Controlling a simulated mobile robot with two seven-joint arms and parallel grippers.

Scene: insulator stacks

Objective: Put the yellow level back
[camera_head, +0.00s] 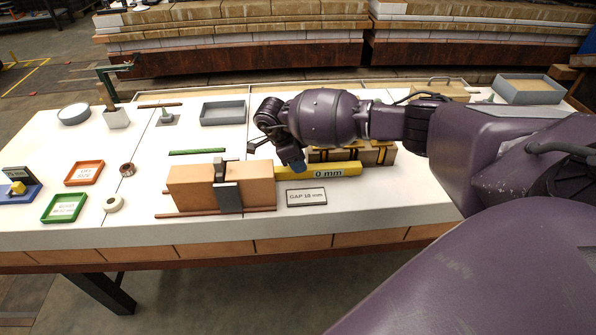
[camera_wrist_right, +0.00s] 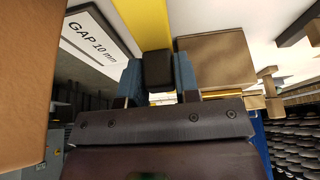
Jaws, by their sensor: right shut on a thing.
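The yellow level (camera_head: 318,171) is a long yellow bar with a "0 mm" label on its front face. It lies between the tan block (camera_head: 185,186) and the brown block with yellow bands (camera_head: 383,153). My right gripper (camera_head: 292,162) comes down from above and is shut on the level near its left end. In the right wrist view the level (camera_wrist_right: 142,18) runs up from between my blue fingertips (camera_wrist_right: 158,74). Part of the level is hidden by the gripper. I cannot tell whether it touches the table. My left gripper is not in view.
A "GAP 10 mm" plate (camera_head: 306,197) lies in front of the level. A grey tray (camera_head: 223,113), an orange tray (camera_head: 85,173) and a green tray (camera_head: 64,207) sit further left. The table's front right is clear.

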